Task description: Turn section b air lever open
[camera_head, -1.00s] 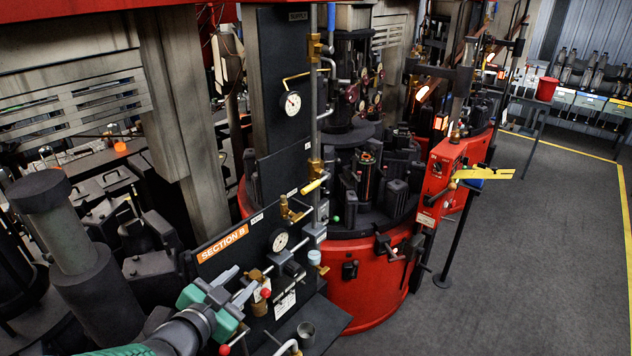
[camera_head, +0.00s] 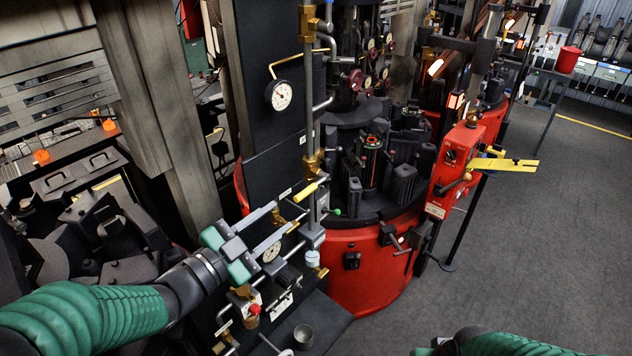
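The section B panel (camera_head: 276,125) is a dark upright board with gauges and pipes. Its orange label, seen earlier, is now hidden behind my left arm. A lever with a yellow handle (camera_head: 305,191) sits by a brass valve (camera_head: 313,163) on the vertical pipe; I cannot tell if it is the air lever. My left gripper (camera_head: 286,214) is open and empty, its fingers pointing up and right, just left of and below that handle. It overlaps a brass fitting in the picture; contact cannot be told.
A white gauge (camera_head: 281,95) is above the lever, and a lower gauge (camera_head: 271,251) is beside my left gripper. A red-knobbed valve (camera_head: 254,309) is below. A red machine base (camera_head: 365,275) stands to the right.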

